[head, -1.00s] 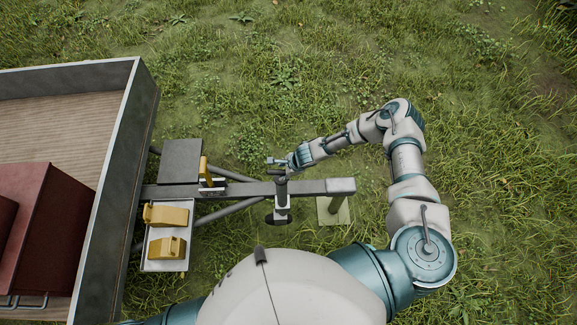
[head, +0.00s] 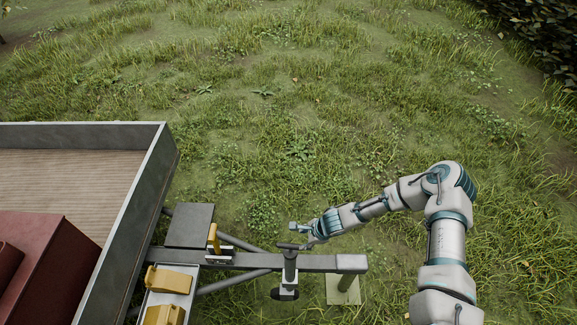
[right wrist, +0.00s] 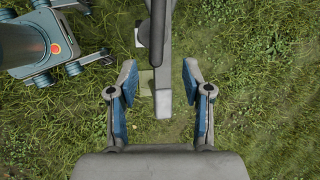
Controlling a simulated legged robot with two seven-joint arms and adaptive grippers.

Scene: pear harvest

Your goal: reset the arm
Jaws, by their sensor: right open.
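My right arm (head: 447,240) comes in from the lower right of the head view, bends at the elbow and reaches left. Its gripper (head: 301,234) is near the grey trailer drawbar (head: 250,262) and its jack post (head: 289,266). In the right wrist view, the gripper (right wrist: 160,84) is open and empty, with its blue-padded fingers spread wide. The end of the drawbar (right wrist: 162,75) shows between the fingers in that view, lower down; I cannot tell the exact gap. My left gripper is not in view.
A grey-walled trailer (head: 150,200) with a wooden floor and a dark red box (head: 45,265) stands at left. Yellow parts (head: 170,280) sit on the drawbar frame beside a flat grey plate (head: 190,225). Open grass lies beyond; a dark bush (head: 540,35) stands at upper right.

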